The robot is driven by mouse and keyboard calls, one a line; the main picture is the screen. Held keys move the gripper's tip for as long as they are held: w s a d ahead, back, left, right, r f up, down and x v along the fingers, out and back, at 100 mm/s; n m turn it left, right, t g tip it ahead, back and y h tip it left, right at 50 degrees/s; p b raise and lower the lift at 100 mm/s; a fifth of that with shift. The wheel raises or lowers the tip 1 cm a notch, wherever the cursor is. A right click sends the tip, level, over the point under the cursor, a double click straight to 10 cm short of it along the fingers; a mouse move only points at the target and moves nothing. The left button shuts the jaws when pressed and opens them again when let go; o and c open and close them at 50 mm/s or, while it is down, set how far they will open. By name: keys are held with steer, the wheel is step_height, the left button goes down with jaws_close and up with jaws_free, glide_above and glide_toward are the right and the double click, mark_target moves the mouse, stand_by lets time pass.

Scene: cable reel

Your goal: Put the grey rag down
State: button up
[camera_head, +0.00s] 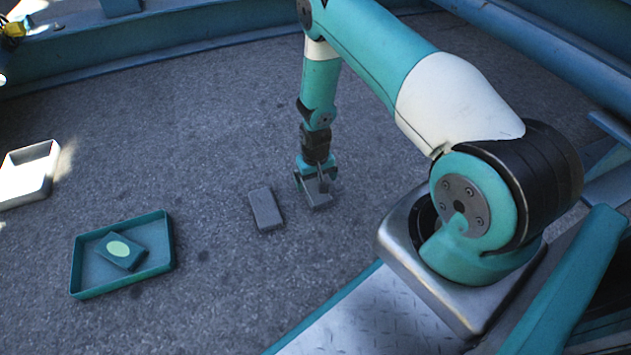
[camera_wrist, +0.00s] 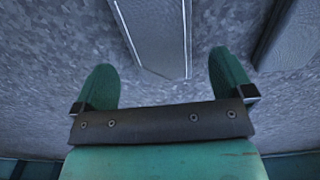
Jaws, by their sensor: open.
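Two grey slabs lie on the rough grey ground, and I cannot tell for sure which is the grey rag. One grey slab (camera_head: 317,199) is right below my gripper (camera_head: 314,182). In the wrist view this slab (camera_wrist: 160,35) has pale long edges and lies ahead of and between the two green fingers. The other grey slab (camera_head: 265,209) lies just left of my gripper in the head view; a darker slab (camera_wrist: 291,36) shows at the upper right of the wrist view. My gripper (camera_wrist: 160,85) is open, its fingers wide apart with nothing pinched between them.
A teal tray (camera_head: 76,268) holding a dark green block with a pale oval (camera_head: 119,249) stands at the lower left. A white tray (camera_head: 28,178) is at the left edge. A blue beam (camera_head: 150,42) runs along the back. The ground between the trays and slabs is clear.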

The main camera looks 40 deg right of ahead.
step_height(320, 180, up, 8)
steer(key=p, duration=0.4)
step_height(320, 180, up, 14)
steer(key=n+y, duration=0.1)
steer(key=n, duration=0.1)
glide_above(315, 188)
steer(key=w+a, duration=0.2)
steer(key=a, duration=0.5)
steer(key=s+a+r+n+y, duration=0.1)
steer(key=s+a+r+n, duration=0.15)
steer(key=a+r, duration=0.55)
steer(key=s+a+r+n+y, duration=0.1)
steer(key=s+a+r+n, duration=0.2)
steer(key=s+r, duration=0.7)
steer(key=s+a+r+n+y, duration=0.1)
steer(key=s+a+r+n, duration=0.2)
steer(key=s+r, duration=0.7)
steer(key=shift+s+a, duration=0.7)
steer(key=shift+s, duration=0.45)
